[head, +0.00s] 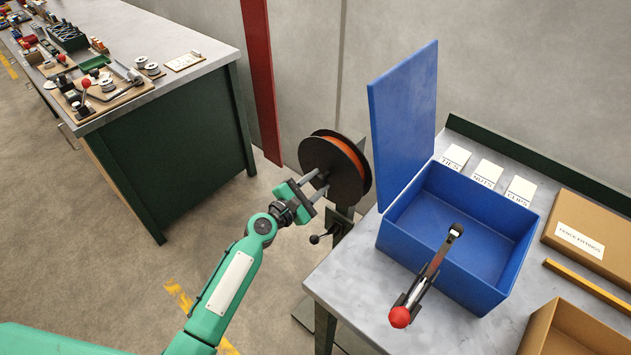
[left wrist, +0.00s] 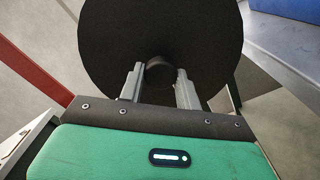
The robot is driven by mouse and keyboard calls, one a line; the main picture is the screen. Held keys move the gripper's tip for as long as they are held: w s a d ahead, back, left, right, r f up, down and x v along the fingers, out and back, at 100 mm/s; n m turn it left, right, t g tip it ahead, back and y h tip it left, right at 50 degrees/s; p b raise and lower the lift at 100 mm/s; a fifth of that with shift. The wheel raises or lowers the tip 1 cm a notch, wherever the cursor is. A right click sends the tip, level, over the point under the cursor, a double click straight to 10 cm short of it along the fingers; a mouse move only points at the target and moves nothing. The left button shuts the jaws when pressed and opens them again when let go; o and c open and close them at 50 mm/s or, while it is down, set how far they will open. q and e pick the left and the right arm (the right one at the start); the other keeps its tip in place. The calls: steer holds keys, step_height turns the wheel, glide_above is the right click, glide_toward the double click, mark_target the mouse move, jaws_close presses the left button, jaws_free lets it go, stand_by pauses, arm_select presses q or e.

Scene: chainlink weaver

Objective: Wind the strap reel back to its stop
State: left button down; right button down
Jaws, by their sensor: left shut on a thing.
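The strap reel (head: 318,170) has black round flanges with orange strap between them, and stands on a post beside the table. In the left wrist view its dark flange (left wrist: 205,40) fills the upper middle. My left gripper (head: 315,185) reaches the near face of the reel. In the left wrist view the two fingers of the gripper (left wrist: 160,82) stand on either side of a dark round knob or hub (left wrist: 159,72) and are shut on it. The exact contact is partly hidden by the fingers. My right gripper does not show.
A small black-knobbed crank (head: 315,239) sits on the post below the reel. An open blue box (head: 405,235) stands on the grey table, with a red-knobbed tool (head: 400,316) at its front. Cardboard boxes (head: 600,225) lie at right. A red upright (head: 260,80) is behind the reel.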

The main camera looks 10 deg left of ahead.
arm_select(q)
steer(key=shift+n, duration=0.3)
steer(key=c, duration=1)
jaws_free()
steer(key=shift+s, duration=0.1)
steer(key=shift+s+a+f, duration=0.1)
steer(key=shift+s+a, duration=0.15)
steer(key=shift+b+v, duration=1.1)
steer(key=shift+v, duration=5.45)
steer(key=shift+d, duration=0.1)
